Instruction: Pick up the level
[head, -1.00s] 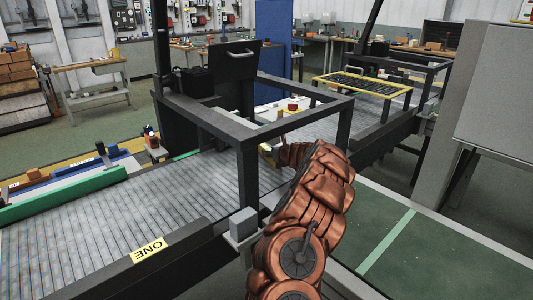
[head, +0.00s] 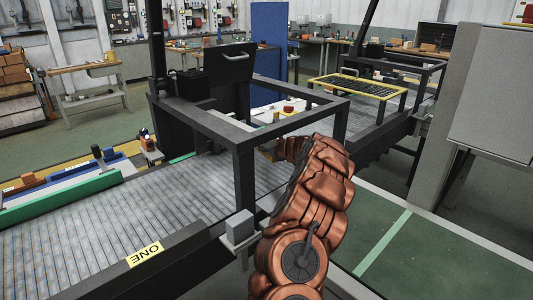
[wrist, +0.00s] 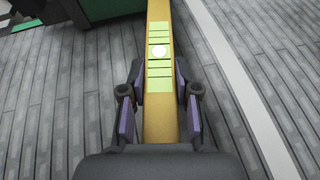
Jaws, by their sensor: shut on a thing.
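The level (wrist: 158,20) is a long yellow bar with pale green-yellow panels and a round white spot on its upper face. In the wrist view it runs from the top edge down between the fingers. My gripper (wrist: 159,85) is shut on the level, with one dark purple-padded finger on each side of it. The near end of the level is hidden by the gripper body. In the head view my copper-coloured arm reaches in under the dark frame, and it hides the gripper and most of what it holds.
A grey slatted conveyor (head: 110,205) runs under the dark square frame (head: 243,190), whose posts stand close around my arm. A green surface (head: 440,245) lies at right. A tall grey cabinet (head: 490,90) stands behind it.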

